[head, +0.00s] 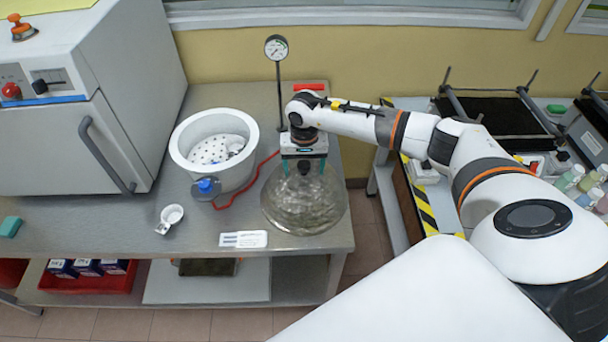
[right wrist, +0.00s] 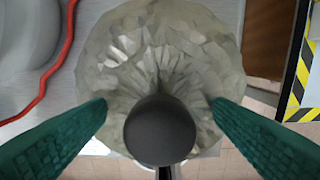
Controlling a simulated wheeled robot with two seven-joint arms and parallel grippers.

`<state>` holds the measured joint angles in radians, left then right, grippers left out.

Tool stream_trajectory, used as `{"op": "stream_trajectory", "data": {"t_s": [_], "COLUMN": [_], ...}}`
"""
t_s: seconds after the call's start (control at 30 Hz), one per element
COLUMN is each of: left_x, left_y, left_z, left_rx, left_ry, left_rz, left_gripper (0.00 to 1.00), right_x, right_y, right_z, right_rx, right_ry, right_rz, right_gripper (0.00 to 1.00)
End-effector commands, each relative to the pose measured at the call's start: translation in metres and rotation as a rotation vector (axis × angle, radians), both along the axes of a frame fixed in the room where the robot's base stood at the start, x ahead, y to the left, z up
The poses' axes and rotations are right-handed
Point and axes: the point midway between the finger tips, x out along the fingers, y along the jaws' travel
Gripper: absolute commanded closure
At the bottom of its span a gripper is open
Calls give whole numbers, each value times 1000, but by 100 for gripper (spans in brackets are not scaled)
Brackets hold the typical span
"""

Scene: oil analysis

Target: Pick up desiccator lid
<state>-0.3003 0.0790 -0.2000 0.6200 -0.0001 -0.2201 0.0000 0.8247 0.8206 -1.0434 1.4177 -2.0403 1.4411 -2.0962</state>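The desiccator lid (head: 305,205) is a clear, faceted glass dome with a dark round knob. It lies knob up on the bench beside the white desiccator bowl (head: 183,157). My right gripper (head: 304,168) is right above the lid, pointing down. In the right wrist view, the knob (right wrist: 160,130) stands between its two green fingers, with a gap on both sides. The gripper is open and holds nothing. The lid (right wrist: 165,50) fills the middle of that view. My left gripper is not in view.
A pressure gauge (head: 277,48) on a thin post stands behind the lid. A red hose (head: 243,188) curves between bowl and lid. A small white cup (head: 172,215) and a label card (head: 243,239) lie on the bench (head: 120,225). A white oven (head: 80,110) stands at left.

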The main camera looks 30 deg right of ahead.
Motion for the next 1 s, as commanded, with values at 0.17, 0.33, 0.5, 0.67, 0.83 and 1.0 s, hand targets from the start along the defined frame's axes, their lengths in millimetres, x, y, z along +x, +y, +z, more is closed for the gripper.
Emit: {"op": "stream_trajectory", "data": {"t_s": [0.17,0.33,0.5,0.67,0.83,1.0], "left_x": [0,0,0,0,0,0], "left_y": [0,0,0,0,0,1], "left_z": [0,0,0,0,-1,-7], "left_rx": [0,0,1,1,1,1], "left_ry": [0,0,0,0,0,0], "left_rz": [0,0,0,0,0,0], "left_gripper": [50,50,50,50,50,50], "right_x": [0,-1,-2,-1,-2,-1], "right_y": [0,0,0,1,1,1], "right_z": [0,-1,-2,-1,-2,8], "right_rx": [0,0,0,0,1,2], "right_ry": [0,2,5,4,7,6], "right_rz": [0,0,1,1,1,3], "right_gripper": [54,82,100,100,100,100]}}
